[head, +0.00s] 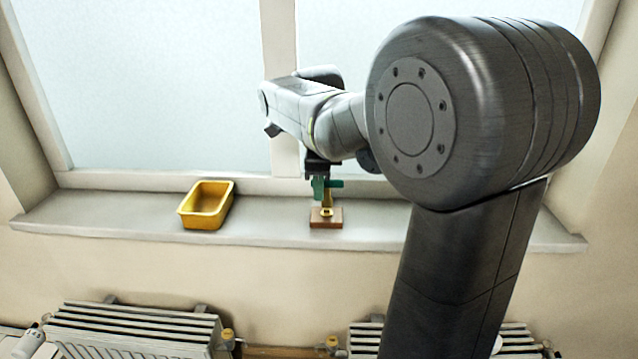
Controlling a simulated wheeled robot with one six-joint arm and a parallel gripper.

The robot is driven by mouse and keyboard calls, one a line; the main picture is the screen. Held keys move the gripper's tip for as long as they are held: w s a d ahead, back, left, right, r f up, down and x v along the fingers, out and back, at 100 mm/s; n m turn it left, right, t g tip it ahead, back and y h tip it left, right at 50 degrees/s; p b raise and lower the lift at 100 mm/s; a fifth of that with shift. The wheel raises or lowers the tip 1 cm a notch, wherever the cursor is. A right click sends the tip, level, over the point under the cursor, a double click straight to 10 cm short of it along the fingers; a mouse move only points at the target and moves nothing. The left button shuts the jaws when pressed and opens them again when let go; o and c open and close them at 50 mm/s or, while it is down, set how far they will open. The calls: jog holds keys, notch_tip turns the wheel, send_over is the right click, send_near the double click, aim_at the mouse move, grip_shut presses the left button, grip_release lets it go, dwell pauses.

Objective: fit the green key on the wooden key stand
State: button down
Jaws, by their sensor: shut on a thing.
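The wooden key stand (317,223) is a small brown block with a brass fitting on top. It sits on the window sill near the middle of the head view. The green key (335,184) is directly above it in the picture, its green part sticking out to the right. My gripper (320,181) points down over the stand and is shut on the green key. The key's lower end overlaps the brass fitting in this view. I cannot tell whether they touch. The fingertips are small and partly hidden against the key.
A yellow tray (188,215) stands on the sill (110,222) to the left of the stand, apart from it. The window is close behind. Radiators (135,325) are below the sill. The sill between tray and stand is clear.

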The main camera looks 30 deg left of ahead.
jog(key=shift+f+b, duration=0.45)
jog(key=shift+f, duration=0.35)
jog(key=c, duration=1.2)
grip_release()
jog(key=shift+c, duration=0.2)
notch_tip(320, 180, up, 14)
jog(key=s+d, duration=0.1)
jog(key=s, duration=0.1)
jog(key=shift+f, duration=0.15)
jog(key=shift+w+f, duration=0.1)
jog(key=shift+f, duration=0.05)
jog(key=f, duration=0.4)
jog(key=w+f, duration=0.1)
jog(key=f, duration=0.4)
jog(key=a+f, duration=0.1)
jog(key=f, duration=0.3)
jog(key=shift+w+f, duration=0.2)
jog(key=shift+w, duration=0.2)
jog(key=shift+r, duration=0.15)
